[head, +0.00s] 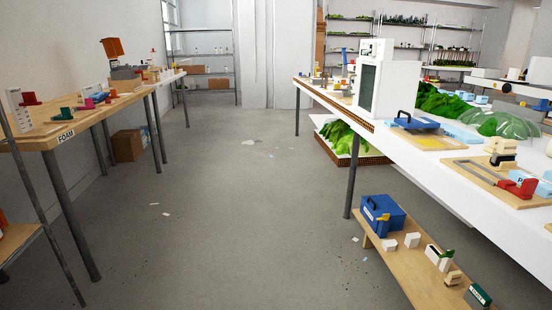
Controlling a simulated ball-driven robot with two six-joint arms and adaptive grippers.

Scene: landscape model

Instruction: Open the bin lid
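No thing in the head view is plainly marked as the bin. A blue box (383,216) with a dark handle on top and a yellow part on its front stands on the low wooden bench at lower right. It is the most bin-like thing here, and its top looks closed. Neither of my grippers shows in the head view.
The low bench (404,276) also holds several small white and green blocks. A long white table (448,165) with models runs along the right. A wooden table (36,141) marked FOAM stands left. The grey floor between is mostly clear, with a few scraps. Shelves stand behind.

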